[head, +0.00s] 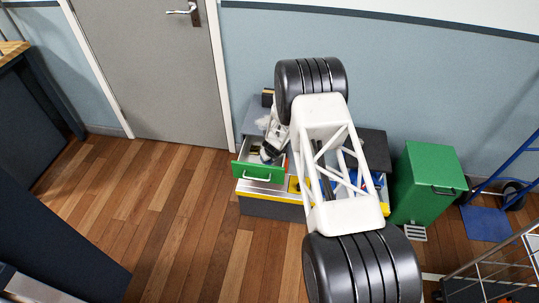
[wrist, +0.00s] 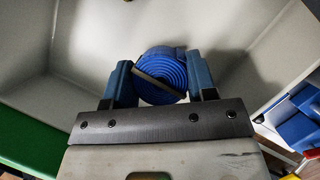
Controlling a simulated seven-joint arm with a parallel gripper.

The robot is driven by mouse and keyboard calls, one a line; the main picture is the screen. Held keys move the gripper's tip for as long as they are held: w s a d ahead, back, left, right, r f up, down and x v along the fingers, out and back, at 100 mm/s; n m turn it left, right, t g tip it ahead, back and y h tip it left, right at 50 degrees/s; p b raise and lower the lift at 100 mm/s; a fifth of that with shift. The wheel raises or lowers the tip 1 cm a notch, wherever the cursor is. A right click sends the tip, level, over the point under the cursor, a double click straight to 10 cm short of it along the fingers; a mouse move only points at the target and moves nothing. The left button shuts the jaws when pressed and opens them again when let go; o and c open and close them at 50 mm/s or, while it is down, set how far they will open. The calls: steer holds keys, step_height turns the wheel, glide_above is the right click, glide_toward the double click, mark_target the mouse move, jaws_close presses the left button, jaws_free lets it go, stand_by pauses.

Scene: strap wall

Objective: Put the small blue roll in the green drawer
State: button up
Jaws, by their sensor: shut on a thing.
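The small blue roll (wrist: 162,68) is a coiled strap, seen end-on in the wrist view. My gripper (wrist: 160,78) is shut on it, with one finger at each side. The roll is over or inside a pale, box-like interior, with a green panel (wrist: 35,145) at the left; I cannot tell whether it touches the floor there. In the head view the green drawer (head: 258,172) is pulled open, and my gripper (head: 268,152) is at its opening. The roll cannot be made out in the head view.
Blue items (wrist: 298,125) lie right of the pale interior in the wrist view. In the head view, a yellow-edged, silver-topped unit (head: 270,190) is beside the drawer, partly hidden by my arm. A green bin (head: 428,180) stands to its right. The wooden floor at left is clear.

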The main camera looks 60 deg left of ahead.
steer(key=shift+w+a, duration=0.1)
steer(key=shift+w+a, duration=1.1)
steer(key=shift+f, duration=0.6)
steer(key=shift+f, duration=0.1)
steer(key=o, duration=1)
steer(key=shift+c, duration=0.2)
steer(key=v, duration=1.2)
